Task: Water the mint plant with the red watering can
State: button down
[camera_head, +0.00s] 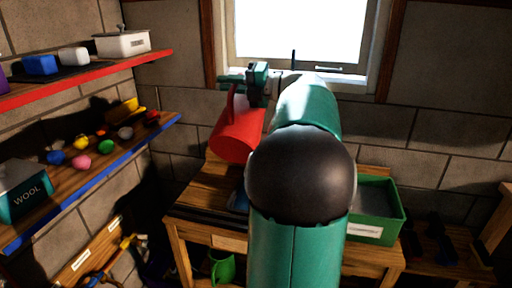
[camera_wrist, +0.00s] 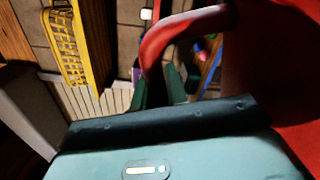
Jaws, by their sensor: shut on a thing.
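The red watering can (camera_head: 238,136) hangs tilted in the air in front of the window wall, above the wooden workbench. My gripper (camera_head: 256,84) is shut on its handle at the top. In the wrist view my gripper's dark green fingers (camera_wrist: 162,88) are at the curved red handle (camera_wrist: 188,24), and the red body of the can (camera_wrist: 272,60) fills the right side. The spout cannot be made out. I cannot make out the mint plant in either view; my arm hides part of the bench and sill.
A green bin (camera_head: 389,232) with a white label stands on the workbench (camera_head: 190,212) at the right. A green can (camera_head: 222,268) sits below the bench top. Left shelves, one red-edged (camera_head: 100,76) and one blue-edged (camera_head: 128,152), hold boxes and small colored items. A window (camera_head: 298,30) is behind.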

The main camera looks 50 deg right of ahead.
jog(key=shift+w+d+r+m, duration=0.25)
jog(key=shift+d+r, duration=0.2)
jog(key=shift+d, duration=0.1)
jog(key=shift+w+d+r+m, duration=0.25)
jog(key=shift+d+r, duration=0.15)
jog(key=shift+d, duration=0.1)
dwell(0.4)
jog(key=shift+w+d+r+m, duration=0.25)
jog(key=shift+d+r, duration=0.15)
jog(key=shift+d, duration=0.15)
jog(key=shift+w+d+r+m, duration=0.25)
jog(key=shift+d+r, duration=0.15)
jog(key=shift+d, duration=0.15)
jog(key=shift+s+a+f, duration=0.1)
dwell(4.6)
